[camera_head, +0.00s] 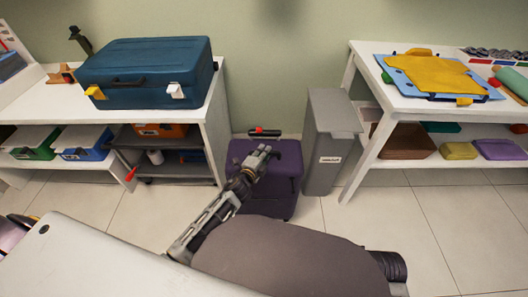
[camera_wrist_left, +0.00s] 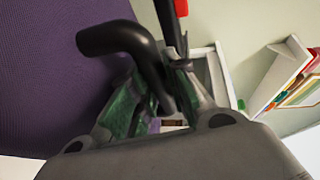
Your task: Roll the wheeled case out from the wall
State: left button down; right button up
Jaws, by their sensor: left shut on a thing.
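The wheeled case (camera_head: 285,165) is dark purple and stands upright against the wall, between the left white bench and a grey bin. Its black handle (camera_head: 278,134) with a red part shows at its back top edge. My left gripper (camera_head: 263,153) reaches over the case's top. In the left wrist view, the gripper (camera_wrist_left: 162,98) is shut on the black handle (camera_wrist_left: 125,40), with the purple case (camera_wrist_left: 45,75) beside it on the left. The case's wheels are hidden. My right gripper is not in view.
The grey bin (camera_head: 330,145) stands close on the case's right. A white bench (camera_head: 215,115) with a blue toolbox (camera_head: 150,75) is on the left. Another white bench (camera_head: 365,100) is on the right. Tiled floor (camera_head: 420,215) at the front right is clear.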

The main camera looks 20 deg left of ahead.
pick_arm(q)
jog(key=shift+s+d+f, duration=0.15)
jog(key=shift+s+f, duration=0.05)
jog(key=shift+f, duration=0.05)
jog(key=c, duration=1.7)
grip_release()
jog(key=shift+o, duration=0.2)
jog(key=shift+s+r, duration=0.15)
jog(key=shift+r, duration=0.05)
jog(key=v, duration=1.2)
